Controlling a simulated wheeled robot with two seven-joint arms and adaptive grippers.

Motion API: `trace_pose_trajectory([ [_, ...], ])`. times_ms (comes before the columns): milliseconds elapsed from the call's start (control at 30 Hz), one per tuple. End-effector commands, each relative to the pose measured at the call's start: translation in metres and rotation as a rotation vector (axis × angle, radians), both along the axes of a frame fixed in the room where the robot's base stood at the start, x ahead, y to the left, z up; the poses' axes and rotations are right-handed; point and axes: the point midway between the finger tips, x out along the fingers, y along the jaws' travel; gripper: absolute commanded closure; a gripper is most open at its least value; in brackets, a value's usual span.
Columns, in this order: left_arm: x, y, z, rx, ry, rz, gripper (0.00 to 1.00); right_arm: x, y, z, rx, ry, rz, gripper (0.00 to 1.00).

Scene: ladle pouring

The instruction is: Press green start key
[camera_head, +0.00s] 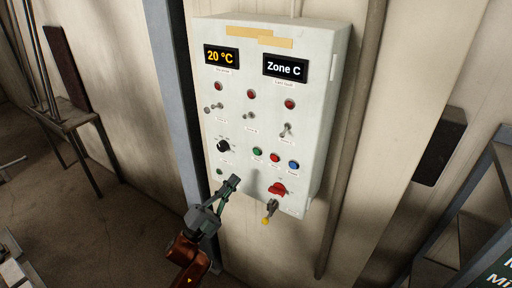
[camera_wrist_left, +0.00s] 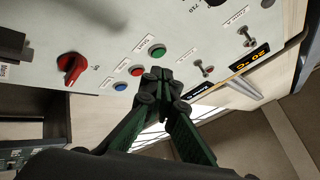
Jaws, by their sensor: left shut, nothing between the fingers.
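The green start key (camera_head: 257,151) is the left one in a row of three round buttons on the white control box. It also shows in the left wrist view (camera_wrist_left: 157,51), just beyond the fingertips. My left gripper (camera_head: 233,181) is shut and empty, below and left of the green key in the head view. In the left wrist view its closed fingertips (camera_wrist_left: 158,74) appear close to the green key and beside the red button. I cannot tell whether they touch the panel. My right gripper is not in view.
The red button (camera_head: 274,157) and blue button (camera_head: 293,165) sit beside the green key. A red rotary switch (camera_head: 277,189), a black knob (camera_head: 223,146) and several toggle switches also stick out. The displays read "20 °C" (camera_head: 221,57) and "Zone C" (camera_head: 285,67).

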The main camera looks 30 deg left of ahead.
Motion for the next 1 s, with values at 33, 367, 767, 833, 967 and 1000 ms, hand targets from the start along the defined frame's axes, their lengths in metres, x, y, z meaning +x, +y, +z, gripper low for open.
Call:
trace_pose_trajectory([
  [33, -0.01, -0.006, 0.02, 0.018, -0.035, -0.008, 1.0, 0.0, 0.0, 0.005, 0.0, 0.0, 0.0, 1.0],
  [367, -0.037, -0.023, 0.061, 0.067, -0.128, -0.027, 1.0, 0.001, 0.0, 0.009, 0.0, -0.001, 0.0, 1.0],
  [767, -0.031, -0.023, 0.06, 0.064, -0.127, -0.027, 1.0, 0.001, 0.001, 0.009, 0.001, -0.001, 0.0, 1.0],
  [833, -0.024, -0.023, 0.06, 0.064, -0.127, -0.027, 1.0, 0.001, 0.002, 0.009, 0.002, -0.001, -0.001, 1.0],
  [967, -0.008, -0.025, 0.06, 0.064, -0.127, -0.027, 1.0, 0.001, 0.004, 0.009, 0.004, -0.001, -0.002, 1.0],
  [1000, -0.002, -0.025, 0.061, 0.064, -0.127, -0.027, 1.0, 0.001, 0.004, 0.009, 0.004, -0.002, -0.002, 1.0],
])
